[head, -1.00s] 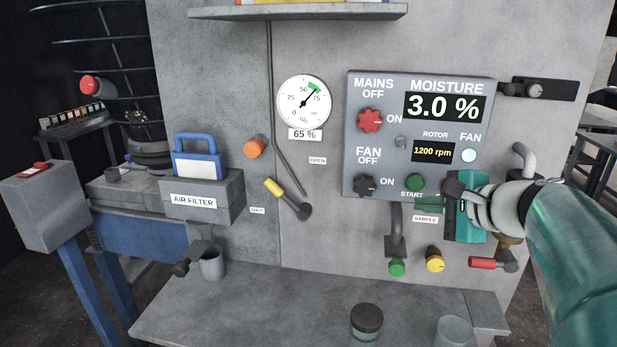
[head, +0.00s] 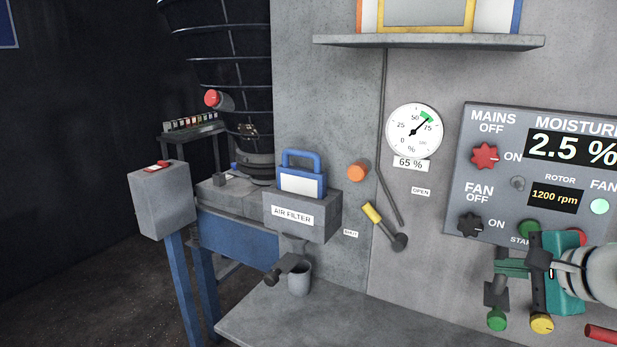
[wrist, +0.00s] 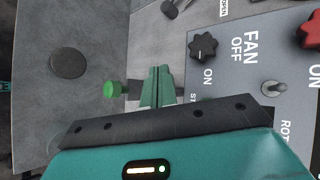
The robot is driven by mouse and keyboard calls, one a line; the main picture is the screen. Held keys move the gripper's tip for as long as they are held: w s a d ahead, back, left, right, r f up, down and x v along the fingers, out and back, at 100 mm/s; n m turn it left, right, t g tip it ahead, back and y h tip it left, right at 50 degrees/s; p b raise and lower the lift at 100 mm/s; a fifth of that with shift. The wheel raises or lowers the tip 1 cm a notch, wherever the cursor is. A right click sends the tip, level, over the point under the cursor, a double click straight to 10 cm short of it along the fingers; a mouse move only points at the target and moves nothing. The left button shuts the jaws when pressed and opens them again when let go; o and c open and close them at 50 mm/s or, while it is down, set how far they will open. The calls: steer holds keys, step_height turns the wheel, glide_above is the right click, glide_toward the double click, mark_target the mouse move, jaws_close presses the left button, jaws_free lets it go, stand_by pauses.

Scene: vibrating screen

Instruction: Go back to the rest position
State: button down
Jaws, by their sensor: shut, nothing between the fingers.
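My gripper (head: 508,268) is teal with green fingers and is at the lower right of the head view, in front of the control panel's lower edge. Its fingers are together, empty, and point left. The wrist view also shows the closed fingers (wrist: 157,82), with the black fan knob (wrist: 202,46) to their right and a green knob (wrist: 112,89) to their left. In the head view the gripper partly covers the area below the green start button (head: 529,228). I see no marker for a rest position.
The control panel (head: 500,145) reads 2.5 % moisture and 1200 rpm. A yellow knob (head: 541,323) and a green knob (head: 497,320) sit below my gripper. A yellow-handled lever (head: 373,213), an air filter box (head: 300,225) and a grey ledge (head: 320,325) are to the left.

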steer(key=s+a+f+n+g, duration=0.2)
steer(key=s+a+f+n, duration=0.1)
steer(key=a+n, duration=0.3)
steer(key=s+a+f+n+g+h, duration=0.1)
steer(key=s+a+f+n+g, duration=0.1)
steer(key=a+f+n, duration=0.3)
steer(key=s+a+f+n+g+h, duration=0.1)
steer(key=s+a+f+n+g, duration=0.1)
steer(key=s+a+f+n, duration=0.2)
steer(key=a+n, duration=0.3)
steer(key=a, duration=0.3)
steer(key=shift+f, duration=0.35)
